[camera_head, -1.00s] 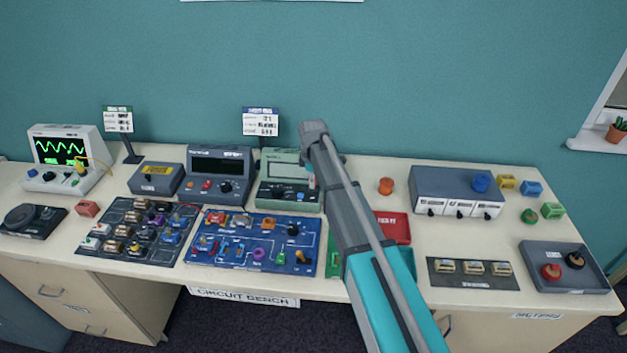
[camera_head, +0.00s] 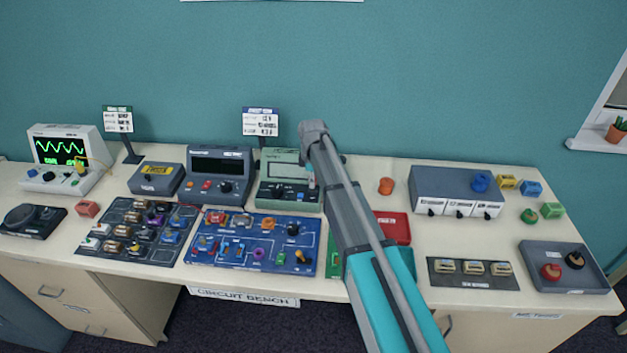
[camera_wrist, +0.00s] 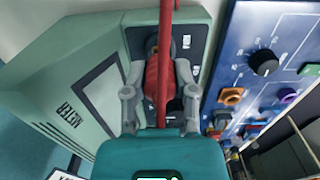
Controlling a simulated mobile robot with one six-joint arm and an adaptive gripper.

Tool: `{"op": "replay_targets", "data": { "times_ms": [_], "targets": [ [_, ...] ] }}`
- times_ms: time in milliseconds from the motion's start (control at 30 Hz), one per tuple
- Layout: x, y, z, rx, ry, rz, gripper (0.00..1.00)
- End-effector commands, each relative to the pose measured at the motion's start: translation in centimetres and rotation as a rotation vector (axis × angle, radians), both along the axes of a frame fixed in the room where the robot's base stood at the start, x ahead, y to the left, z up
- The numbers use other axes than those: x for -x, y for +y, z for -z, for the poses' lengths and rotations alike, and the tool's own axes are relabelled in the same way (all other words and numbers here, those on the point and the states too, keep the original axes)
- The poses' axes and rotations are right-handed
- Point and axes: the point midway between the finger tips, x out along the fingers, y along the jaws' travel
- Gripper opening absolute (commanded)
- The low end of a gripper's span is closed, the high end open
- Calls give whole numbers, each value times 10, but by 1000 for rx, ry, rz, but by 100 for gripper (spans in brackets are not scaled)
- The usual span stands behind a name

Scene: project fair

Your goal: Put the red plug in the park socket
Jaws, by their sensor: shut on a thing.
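My gripper (camera_wrist: 158,82) is shut on the red plug (camera_wrist: 153,78) in the wrist view. A red lead runs from the plug over the gripper and up out of that picture. The plug is over a dark socket panel (camera_wrist: 195,62) on the green meter (camera_wrist: 60,75), near a dark round socket at its upper part. I cannot tell whether the plug is inside the socket or just above it. The panel's small labels are too blurred to read. In the head view the green meter (camera_head: 268,190) stands on the bench, and my arm mostly hides the gripper and plug.
The blue circuit board (camera_head: 205,255) lies just in front of the meter. A grey meter (camera_head: 218,165) stands close on its left. A red tray (camera_head: 400,225) is partly behind my arm. Bare bench top (camera_head: 385,168) shows to the right.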

Motion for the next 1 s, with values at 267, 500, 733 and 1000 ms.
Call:
{"op": "replay_targets", "data": {
  "times_ms": [267,500,733,1000],
  "targets": [
    [0,0,2,0,0,0,0],
    [0,0,4,0,0,0,0],
    [0,0,6,0,0,0,0],
    [0,0,8,0,0,1,0]
  ]
}}
